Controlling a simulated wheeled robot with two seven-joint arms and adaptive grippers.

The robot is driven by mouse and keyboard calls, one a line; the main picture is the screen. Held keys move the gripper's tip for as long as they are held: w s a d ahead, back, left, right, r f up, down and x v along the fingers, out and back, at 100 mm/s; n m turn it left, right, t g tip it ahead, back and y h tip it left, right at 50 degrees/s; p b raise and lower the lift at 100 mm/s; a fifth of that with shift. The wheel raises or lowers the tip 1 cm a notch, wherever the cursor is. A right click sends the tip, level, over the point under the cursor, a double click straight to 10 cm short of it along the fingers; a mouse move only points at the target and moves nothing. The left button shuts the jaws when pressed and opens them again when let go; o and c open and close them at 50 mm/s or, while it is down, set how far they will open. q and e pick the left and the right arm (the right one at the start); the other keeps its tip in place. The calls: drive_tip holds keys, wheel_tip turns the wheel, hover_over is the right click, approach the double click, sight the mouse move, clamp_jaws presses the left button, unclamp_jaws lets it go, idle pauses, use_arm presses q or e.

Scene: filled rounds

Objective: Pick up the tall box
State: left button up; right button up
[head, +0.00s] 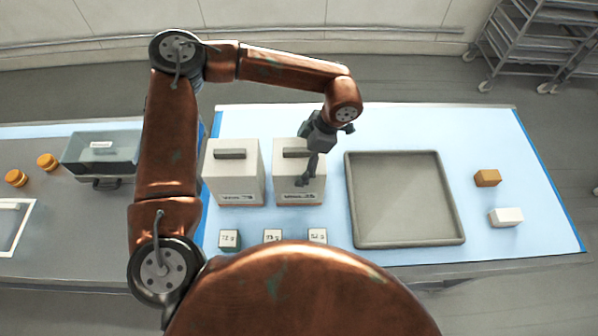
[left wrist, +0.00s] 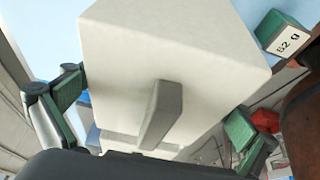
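Two white boxes with grey handles stand side by side on the light blue mat: the left box (head: 233,172) and the right box (head: 285,178). They look alike in height, so I cannot tell which is the tall one. My left gripper (head: 308,168) is over the right box and partly hides it. In the left wrist view, a white box (left wrist: 165,50) with a grey handle (left wrist: 162,112) fills the space between the spread, green-padded fingers of my left gripper (left wrist: 155,112). Whether the pads touch it is unclear. My right gripper is not in view.
Small labelled blocks (head: 272,236) stand in front of the boxes. An empty grey tray (head: 353,205) lies to the right, then an orange block (head: 487,178) and a white block (head: 506,217). A grey bin (head: 120,165) and orange round pieces (head: 47,161) are at left.

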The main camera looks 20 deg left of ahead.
use_arm(q)
drive_tip(key=c, duration=1.5)
